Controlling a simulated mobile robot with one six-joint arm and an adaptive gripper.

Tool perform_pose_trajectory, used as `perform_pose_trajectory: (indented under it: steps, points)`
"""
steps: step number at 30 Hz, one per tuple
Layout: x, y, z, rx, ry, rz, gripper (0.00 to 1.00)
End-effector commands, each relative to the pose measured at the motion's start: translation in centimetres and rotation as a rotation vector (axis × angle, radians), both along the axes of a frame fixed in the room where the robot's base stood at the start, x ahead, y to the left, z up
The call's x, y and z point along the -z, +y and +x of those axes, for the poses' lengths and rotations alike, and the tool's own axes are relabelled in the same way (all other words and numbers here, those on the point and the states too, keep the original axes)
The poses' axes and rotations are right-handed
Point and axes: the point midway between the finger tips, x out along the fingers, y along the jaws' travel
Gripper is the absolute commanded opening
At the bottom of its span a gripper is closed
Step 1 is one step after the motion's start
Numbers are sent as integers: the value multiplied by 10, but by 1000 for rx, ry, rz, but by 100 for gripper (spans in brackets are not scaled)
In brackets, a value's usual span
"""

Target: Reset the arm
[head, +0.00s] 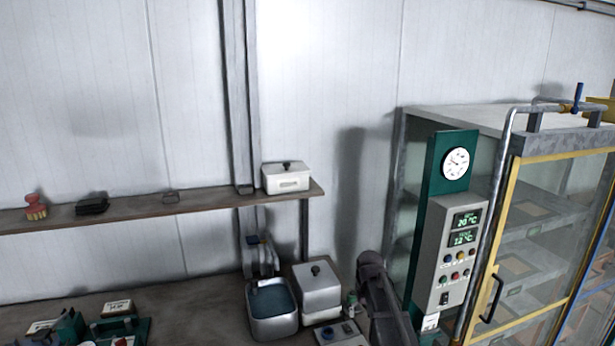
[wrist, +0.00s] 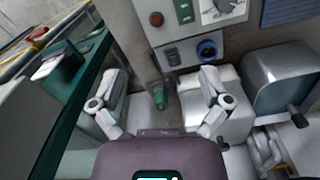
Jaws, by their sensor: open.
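My gripper (wrist: 164,76) shows in the wrist view with its two grey fingers spread wide apart and nothing held between them. A small green-tipped part (wrist: 159,100) lies beyond, in the gap between the fingers, and I see no finger touching it. In the head view my dark arm (head: 380,300) rises at the bottom, right of the middle, just left of the cabinet's control panel (head: 458,255). The gripper's fingers cannot be made out in the head view.
A glass-doored cabinet (head: 510,190) stands close on the right. A water bath (head: 272,308) and a lidded metal box (head: 318,290) stand on the bench left of my arm. A white box (head: 286,179) sits on the wall shelf (head: 140,207). The space above the bench's middle is clear.

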Motion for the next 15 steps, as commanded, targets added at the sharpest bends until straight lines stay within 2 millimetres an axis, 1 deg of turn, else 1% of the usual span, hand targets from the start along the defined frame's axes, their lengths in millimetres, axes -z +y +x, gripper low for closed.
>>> perform_pose_trajectory:
  steps: [1,5,6,9,12,15]
  points:
    - [10,0,-21,2,0,0,97]
    - [26,1,-65,9,0,0,97]
    - [33,2,-83,12,1,0,97]
    - [47,2,-124,18,1,0,97]
    - [58,3,-158,23,1,0,97]
    - [66,3,-183,28,1,0,97]
